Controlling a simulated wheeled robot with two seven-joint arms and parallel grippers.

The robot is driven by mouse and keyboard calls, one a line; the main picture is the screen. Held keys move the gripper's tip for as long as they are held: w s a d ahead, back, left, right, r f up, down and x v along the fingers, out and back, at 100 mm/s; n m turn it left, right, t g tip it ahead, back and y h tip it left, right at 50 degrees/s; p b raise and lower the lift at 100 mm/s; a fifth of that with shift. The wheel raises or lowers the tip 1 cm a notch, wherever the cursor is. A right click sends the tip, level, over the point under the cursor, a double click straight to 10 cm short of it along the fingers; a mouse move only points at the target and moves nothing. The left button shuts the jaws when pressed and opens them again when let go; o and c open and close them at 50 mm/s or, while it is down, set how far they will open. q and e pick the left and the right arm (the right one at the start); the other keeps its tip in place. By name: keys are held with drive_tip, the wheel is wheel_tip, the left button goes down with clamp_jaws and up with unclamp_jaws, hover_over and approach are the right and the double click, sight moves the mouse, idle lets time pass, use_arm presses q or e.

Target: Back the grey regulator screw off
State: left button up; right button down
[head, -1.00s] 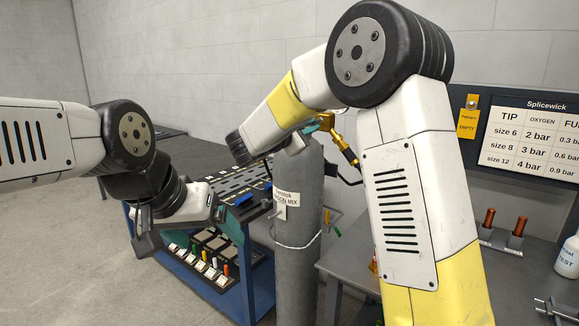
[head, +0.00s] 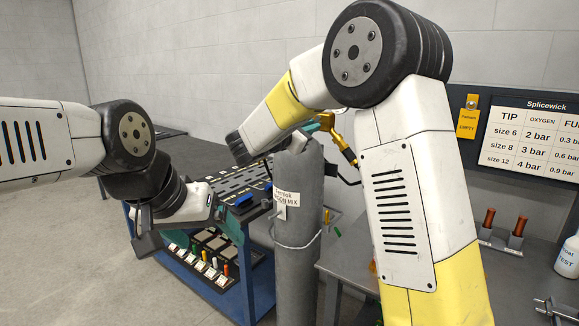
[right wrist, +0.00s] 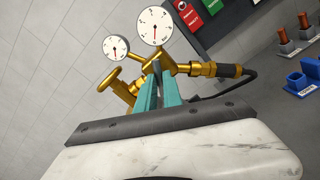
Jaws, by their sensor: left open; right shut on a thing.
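In the right wrist view, a brass regulator (right wrist: 129,88) carries two round white gauges (right wrist: 154,26). My right gripper (right wrist: 159,84) has its teal fingers closed at the front of the regulator. A small grey piece (right wrist: 157,67) shows between the fingertips. It looks like the grey screw, but the fingers hide most of it. In the head view, my right gripper (head: 312,127) reaches over the top of a grey cylinder (head: 297,225), and my arm hides most of the regulator. My left gripper (head: 188,228) is open and empty, left of the cylinder.
A blue-framed rack (head: 238,285) with slots and coloured items stands left of the cylinder. A grey bench (head: 345,262) stands to the right, with copper-coloured tips (head: 519,224) and a white bottle (head: 567,257). A Splicewick chart (head: 535,140) hangs behind. A dark hose leaves the regulator.

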drive_tip(key=n, duration=0.3)
drive_tip(key=shift+n, duration=0.3)
drive_tip(key=n, duration=0.3)
drive_tip(key=shift+n, duration=0.3)
drive_tip(key=n, duration=0.3)
drive_tip(key=shift+n, duration=0.3)
drive_tip(key=c, duration=1.4)
unclamp_jaws()
